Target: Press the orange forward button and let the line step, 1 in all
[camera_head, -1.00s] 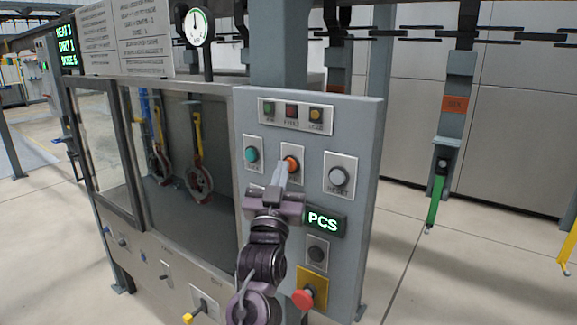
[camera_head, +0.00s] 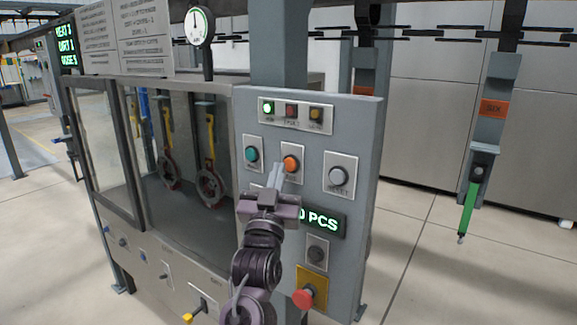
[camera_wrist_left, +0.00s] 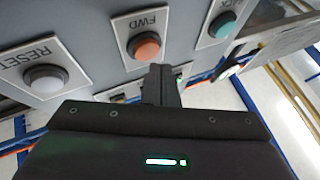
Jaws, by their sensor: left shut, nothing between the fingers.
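The orange forward button (camera_head: 291,163) sits on the grey control panel (camera_head: 362,130), between a teal button (camera_head: 252,154) and a grey reset button (camera_head: 338,176). In the left wrist view the orange button (camera_wrist_left: 144,46) carries the label FWD. My left gripper (camera_head: 278,168) is shut and empty, its fingertips just left of and below the orange button and seemingly apart from it. The left wrist view shows the shut fingers (camera_wrist_left: 158,82) too. The green lamp (camera_head: 268,108) at the panel top is lit. My right gripper is not in view.
A red stop button (camera_head: 303,298) on a yellow plate and a display reading PCS (camera_head: 322,222) are lower on the panel. A glazed cabinet with hanging parts (camera_head: 211,185) stands left. A hanger with a green part (camera_head: 468,207) hangs from the overhead chain at right.

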